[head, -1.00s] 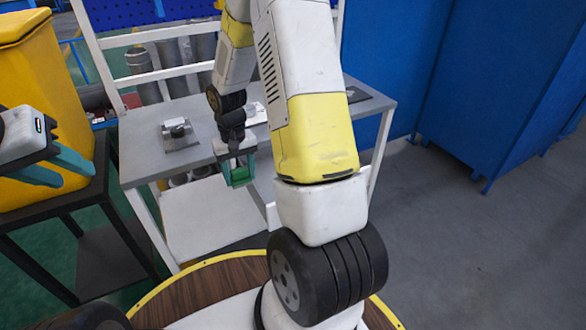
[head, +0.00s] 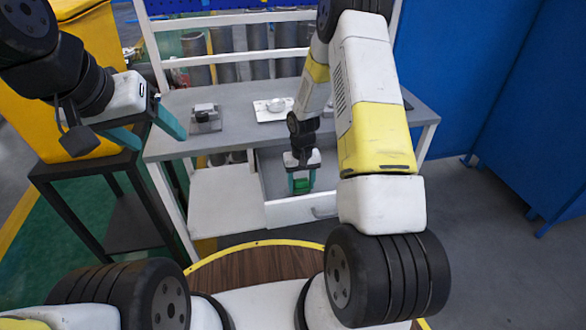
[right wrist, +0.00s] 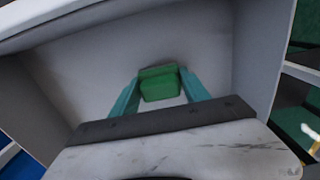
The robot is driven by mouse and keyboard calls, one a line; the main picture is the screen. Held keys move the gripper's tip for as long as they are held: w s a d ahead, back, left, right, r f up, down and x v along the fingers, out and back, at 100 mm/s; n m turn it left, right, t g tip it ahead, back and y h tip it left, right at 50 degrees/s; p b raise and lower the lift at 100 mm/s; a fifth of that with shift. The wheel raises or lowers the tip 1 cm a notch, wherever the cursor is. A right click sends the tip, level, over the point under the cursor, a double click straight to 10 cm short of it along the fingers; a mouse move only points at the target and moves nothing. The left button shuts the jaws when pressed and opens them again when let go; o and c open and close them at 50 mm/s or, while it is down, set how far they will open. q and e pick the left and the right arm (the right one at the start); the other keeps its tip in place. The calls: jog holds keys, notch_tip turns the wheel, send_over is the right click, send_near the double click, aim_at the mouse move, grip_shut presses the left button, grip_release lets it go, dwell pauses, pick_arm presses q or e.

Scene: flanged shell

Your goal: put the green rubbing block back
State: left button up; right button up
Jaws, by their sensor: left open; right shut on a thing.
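The green rubbing block (head: 301,186) is between the fingertips of my right gripper (head: 300,182), which is shut on it. In the right wrist view the block (right wrist: 161,84) sits between the two teal fingers, with the pale floor of the drawer behind it. The open drawer (head: 285,212) juts out under the grey workbench, and the gripper points down into it. I cannot tell whether the block touches the drawer floor.
The grey workbench (head: 235,118) carries a small metal fixture (head: 205,117) and a white plate with a round part (head: 274,108). A black stand (head: 100,180) is at the left. Blue cabinets (head: 480,90) stand at the right.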

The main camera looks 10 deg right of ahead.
jog(key=shift+f, duration=1)
jog(key=o, duration=1.5)
jog(key=shift+f, duration=0.15)
jog(key=shift+c, duration=0.2)
